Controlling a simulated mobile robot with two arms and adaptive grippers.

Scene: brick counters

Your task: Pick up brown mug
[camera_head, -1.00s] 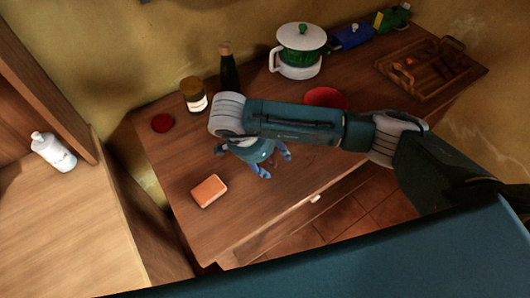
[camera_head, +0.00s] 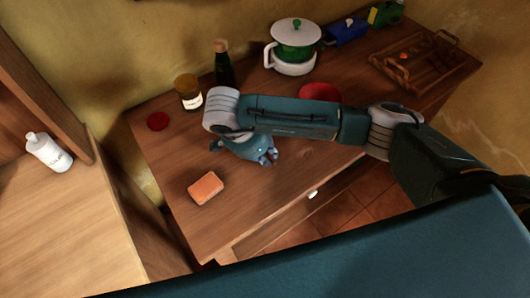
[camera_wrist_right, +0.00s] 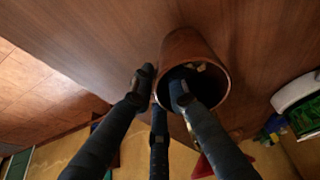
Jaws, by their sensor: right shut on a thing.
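The brown mug (camera_wrist_right: 190,45) shows in the right wrist view, with its open rim facing the camera. My right gripper (camera_wrist_right: 165,85) is shut on the mug's wall, with one dark finger inside the mug and the other fingers outside it. In the head view my right gripper (camera_head: 268,157) is low over the middle of the wooden counter (camera_head: 240,200), and the mug is hidden there by the gripper and arm. I cannot tell whether the mug is clear of the counter. My left gripper is not in view.
A labelled jar (camera_head: 188,92), dark bottle (camera_head: 223,68), white-green pot (camera_head: 293,47) and red dish (camera_head: 320,92) stand behind. A wooden tray (camera_head: 402,75) is at back right.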

